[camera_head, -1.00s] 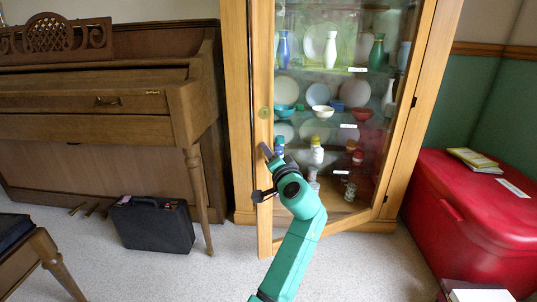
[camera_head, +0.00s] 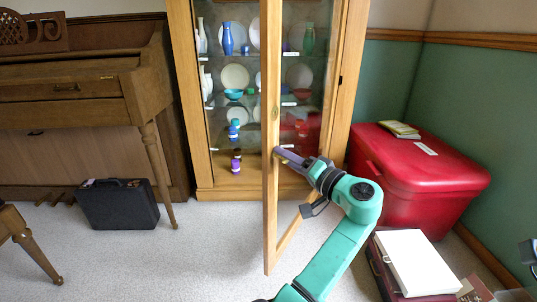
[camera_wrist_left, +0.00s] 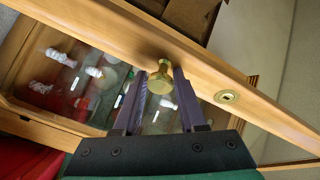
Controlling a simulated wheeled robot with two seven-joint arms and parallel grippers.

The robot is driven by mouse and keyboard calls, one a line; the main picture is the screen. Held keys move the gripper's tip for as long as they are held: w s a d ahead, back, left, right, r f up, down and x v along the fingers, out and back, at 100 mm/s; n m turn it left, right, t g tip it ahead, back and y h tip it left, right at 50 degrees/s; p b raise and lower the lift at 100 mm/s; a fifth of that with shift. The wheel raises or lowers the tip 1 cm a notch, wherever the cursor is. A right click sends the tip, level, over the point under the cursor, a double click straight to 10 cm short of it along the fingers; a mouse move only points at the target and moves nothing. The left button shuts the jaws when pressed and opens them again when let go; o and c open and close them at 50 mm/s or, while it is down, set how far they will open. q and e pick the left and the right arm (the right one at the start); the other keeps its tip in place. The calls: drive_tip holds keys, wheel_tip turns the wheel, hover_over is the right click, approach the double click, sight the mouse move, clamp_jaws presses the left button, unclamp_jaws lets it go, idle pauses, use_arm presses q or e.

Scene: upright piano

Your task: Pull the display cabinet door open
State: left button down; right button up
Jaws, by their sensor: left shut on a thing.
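The display cabinet (camera_head: 184,90) is tall, wooden and glass-fronted. Its door (camera_head: 269,200) stands swung well out toward me, its free edge now in front of the middle of the opening. My left gripper (camera_head: 284,153) is at that free edge, on the right side of it. In the left wrist view its two fingers (camera_wrist_left: 162,88) are closed around the brass knob (camera_wrist_left: 161,78); a brass keyhole plate (camera_wrist_left: 227,96) sits beside it on the door frame. In the head view the fingers hide the knob.
Shelves inside hold vases (camera_head: 227,39), plates and bowls (camera_head: 234,94). A red chest (camera_head: 425,170) stands right of the cabinet, with a white-topped box (camera_head: 415,262) before it. A piano (camera_head: 75,95) and black case (camera_head: 118,205) are left.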

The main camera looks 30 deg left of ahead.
use_arm(q)
drive_tip(key=shift+w+d+r, duration=0.15)
drive_tip(key=shift+w+d, duration=0.05)
drive_tip(key=shift+d, duration=0.55)
drive_tip(key=c, duration=0.7)
unclamp_jaws()
drive_tip(key=shift+o, duration=0.9)
